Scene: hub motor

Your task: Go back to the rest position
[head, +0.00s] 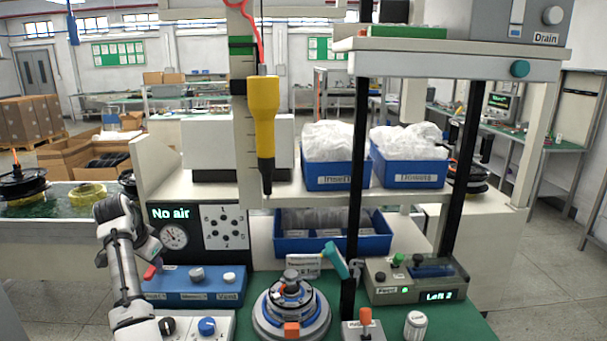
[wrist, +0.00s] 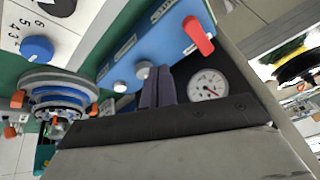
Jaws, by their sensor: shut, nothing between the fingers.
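My gripper (wrist: 158,72) shows in the wrist view with its two dark fingers together and nothing between them. In the head view my arm rises at the left and bends over. The gripper end there is small and partly hidden beside the "No air" panel. A blue valve box (head: 195,285) with a red lever lies below it; in the wrist view this blue box (wrist: 150,45) is behind the fingertips, and I cannot tell how far off. The round hub motor fixture (head: 291,308) stands apart to the right on the green bench top (head: 455,330).
A yellow screwdriver (head: 263,115) hangs over the bench. Blue bins (head: 410,172) with bags stand on the shelf behind. A black post (head: 355,200) rises at the right of the fixture. A pressure gauge (head: 173,236) sits close to my arm. A control box (head: 415,280) stands at right.

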